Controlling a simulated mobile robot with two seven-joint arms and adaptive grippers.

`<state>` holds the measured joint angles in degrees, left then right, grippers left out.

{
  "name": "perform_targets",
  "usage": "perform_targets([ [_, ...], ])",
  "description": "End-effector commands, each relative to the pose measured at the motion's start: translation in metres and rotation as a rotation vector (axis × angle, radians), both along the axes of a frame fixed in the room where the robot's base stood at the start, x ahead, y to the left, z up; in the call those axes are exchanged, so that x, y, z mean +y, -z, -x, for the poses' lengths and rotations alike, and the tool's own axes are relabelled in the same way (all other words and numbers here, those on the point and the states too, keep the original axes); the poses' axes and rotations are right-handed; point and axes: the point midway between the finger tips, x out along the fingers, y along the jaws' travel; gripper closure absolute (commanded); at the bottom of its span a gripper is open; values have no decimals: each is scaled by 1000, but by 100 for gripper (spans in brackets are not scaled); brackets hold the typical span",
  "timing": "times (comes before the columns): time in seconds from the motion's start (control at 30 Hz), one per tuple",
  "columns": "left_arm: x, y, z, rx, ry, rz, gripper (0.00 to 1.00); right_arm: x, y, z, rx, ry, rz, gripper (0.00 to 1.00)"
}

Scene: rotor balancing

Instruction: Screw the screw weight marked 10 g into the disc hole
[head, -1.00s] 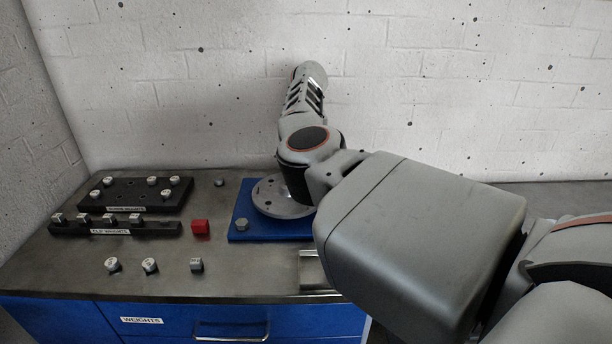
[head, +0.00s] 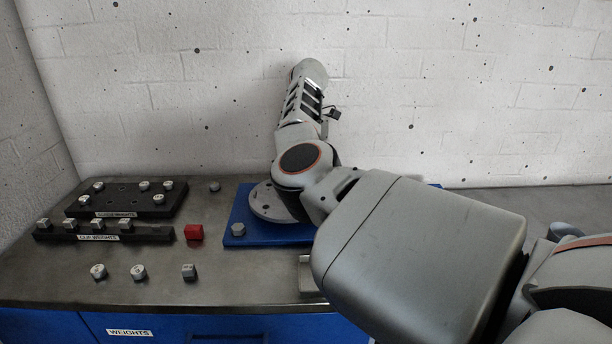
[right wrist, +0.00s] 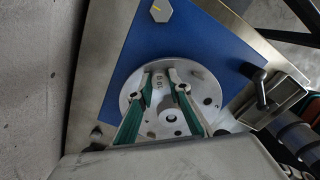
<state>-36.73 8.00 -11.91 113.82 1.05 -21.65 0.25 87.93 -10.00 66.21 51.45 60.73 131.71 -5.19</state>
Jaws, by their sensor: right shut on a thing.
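The grey disc (head: 262,203) sits on a blue base plate (head: 234,219) in the head view, partly covered by my right arm. In the right wrist view the disc (right wrist: 203,83) shows with several holes and a raised central hub (right wrist: 171,113). My right gripper (right wrist: 159,84) has its green-edged fingers over the disc, beside the hub. It is shut on a small pale screw weight (right wrist: 158,82) with a faint mark on its top. I cannot tell how deep the weight sits in a hole. The head view hides this gripper. My left gripper is out of view.
A black rack (head: 128,207) with several screw weights and a strip (head: 155,232) of clip weights stand at left. A red block (head: 194,233) and several loose weights (head: 139,272) lie nearby. A hex piece (right wrist: 161,10) is on the base plate; a black-handled part (right wrist: 262,88) is close by.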

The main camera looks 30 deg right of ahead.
Motion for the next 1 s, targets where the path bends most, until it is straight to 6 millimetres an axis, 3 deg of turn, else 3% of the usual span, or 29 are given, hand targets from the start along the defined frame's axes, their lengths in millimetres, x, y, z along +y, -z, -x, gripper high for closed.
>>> perform_targets([
  [0.23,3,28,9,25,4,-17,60,0,12,0,11,322,3,100],
  [0.57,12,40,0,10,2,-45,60,1,13,0,12,901,4,100],
  [0.87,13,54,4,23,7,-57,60,2,11,1,8,1445,5,100],
  [0.9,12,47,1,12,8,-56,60,2,7,1,6,1430,3,72],
  [0.93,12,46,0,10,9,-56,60,2,6,1,6,1427,2,64],
  [1.0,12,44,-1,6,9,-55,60,2,5,1,5,1425,1,62],
])
